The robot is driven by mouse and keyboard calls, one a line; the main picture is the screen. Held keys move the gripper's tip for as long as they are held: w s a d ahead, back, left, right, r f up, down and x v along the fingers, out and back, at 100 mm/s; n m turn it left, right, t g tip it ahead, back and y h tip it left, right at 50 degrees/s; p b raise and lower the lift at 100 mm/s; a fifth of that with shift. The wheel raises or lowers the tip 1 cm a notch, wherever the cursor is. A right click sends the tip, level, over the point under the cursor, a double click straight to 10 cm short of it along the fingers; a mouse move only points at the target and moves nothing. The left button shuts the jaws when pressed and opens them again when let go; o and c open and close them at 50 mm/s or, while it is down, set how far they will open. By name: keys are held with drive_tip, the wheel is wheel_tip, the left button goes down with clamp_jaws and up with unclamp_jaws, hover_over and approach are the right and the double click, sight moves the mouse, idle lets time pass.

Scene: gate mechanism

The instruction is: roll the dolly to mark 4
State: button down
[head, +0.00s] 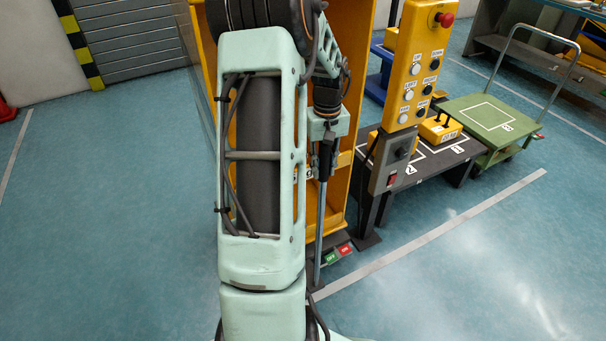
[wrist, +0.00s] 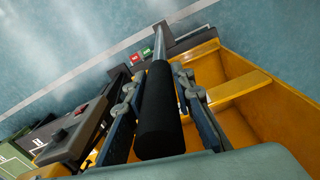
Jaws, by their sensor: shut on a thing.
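My gripper (head: 326,150) points down in front of a yellow open-fronted unit (head: 208,75). In the wrist view, my gripper (wrist: 160,90) is shut around the black grip (wrist: 158,125) of a grey metal rod, a finger on each side. The rod (head: 320,225) runs down towards the floor beside the yellow unit. A green flat cart (head: 486,112) with a tube handle stands at the far right in the head view; I cannot tell whether this or the yellow unit is the dolly. I see no mark clearly readable as 4 on the floor.
Red and green pedals (head: 338,254) lie at the rod's foot. A yellow push-button post (head: 418,65) and a dark low table (head: 440,160) with a yellow block (head: 440,130) stand to the right. A pale floor stripe (head: 440,232) crosses open blue floor in front.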

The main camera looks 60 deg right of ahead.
drive_tip(key=shift+s+d, duration=0.5)
drive_tip(key=shift+d, duration=0.15)
drive_tip(key=c, duration=1.7)
unclamp_jaws()
drive_tip(key=shift+d, duration=0.15)
drive_tip(key=shift+o, duration=0.2)
wheel_tip(320, 180, up, 12)
drive_tip(key=shift+r, duration=0.1)
